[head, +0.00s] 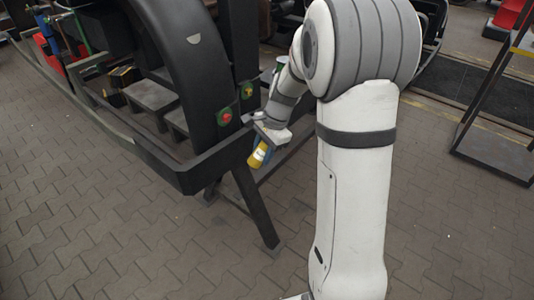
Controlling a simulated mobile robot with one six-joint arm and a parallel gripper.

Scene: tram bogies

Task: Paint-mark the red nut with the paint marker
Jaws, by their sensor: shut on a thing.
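A red nut (226,115) sits on a green patch on the dark bogie frame, left of my gripper. A yellow nut (248,90) sits on another green patch, above and to the right of the red one. My gripper (264,143) is shut on a yellow cylinder with a pale band, which looks like the paint marker (258,157). The marker tilts down to the left and appears apart from the red nut. Its tip is too small to make out. The fingertips are partly hidden by the wrist.
A dark frame rail (188,180) with a slanted leg (254,205) stands just below and left of the marker. Dark steps (150,95) lie inside the frame. Red, blue and green tools (50,45) are at the far left. The paved floor (110,230) in front is clear.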

